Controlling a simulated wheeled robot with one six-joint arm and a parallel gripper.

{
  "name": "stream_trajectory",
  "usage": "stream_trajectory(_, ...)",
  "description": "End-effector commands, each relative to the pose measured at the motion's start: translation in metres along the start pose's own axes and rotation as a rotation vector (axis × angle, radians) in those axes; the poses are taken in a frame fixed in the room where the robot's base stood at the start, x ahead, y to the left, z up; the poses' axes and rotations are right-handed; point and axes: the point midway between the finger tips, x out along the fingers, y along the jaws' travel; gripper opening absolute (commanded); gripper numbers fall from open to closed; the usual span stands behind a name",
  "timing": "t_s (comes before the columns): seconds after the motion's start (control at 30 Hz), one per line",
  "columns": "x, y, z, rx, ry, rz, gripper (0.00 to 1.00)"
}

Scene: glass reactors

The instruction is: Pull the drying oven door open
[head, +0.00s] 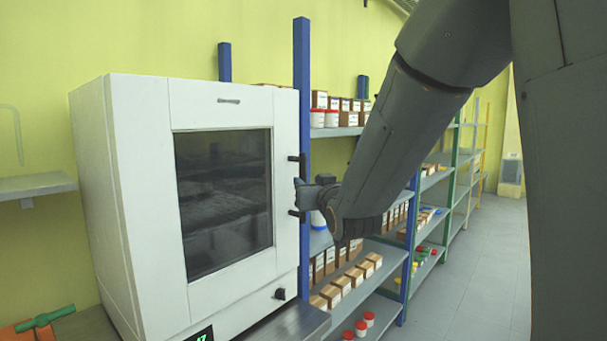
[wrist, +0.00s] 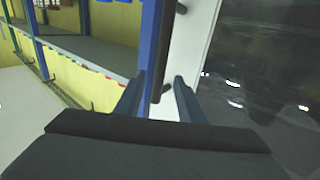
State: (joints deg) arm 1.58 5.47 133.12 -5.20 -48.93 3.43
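The drying oven (head: 130,180) is a white box at the left in the head view. Its door (head: 285,130) has a dark window and looks closed. Two black handle mounts (head: 293,158) show at the door's right edge. My gripper (head: 304,190) is at the handle's height there, partly hidden by my arm. In the wrist view the dark handle bar (wrist: 158,55) runs down between the fingertips of my gripper (wrist: 158,90). The fingers stand apart, one on each side of the bar, with visible gaps. The dark door window (wrist: 260,80) fills the right.
Shelves with boxes and jars (head: 340,285) stand right of the oven, with a blue post (head: 302,60) close to the door's handle side. A grey ledge (head: 290,322) lies below the oven front. Open floor (head: 465,275) is at the right.

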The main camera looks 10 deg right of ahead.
Motion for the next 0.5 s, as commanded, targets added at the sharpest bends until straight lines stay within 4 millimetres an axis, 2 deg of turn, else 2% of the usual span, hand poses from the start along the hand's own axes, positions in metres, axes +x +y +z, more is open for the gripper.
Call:
stream_trajectory(0.3,0.041,0.0,0.001,0.0,-0.005,0.001,0.36)
stream_trajectory(0.5,0.06,0.0,0.001,0.0,-0.004,0.0,0.36)
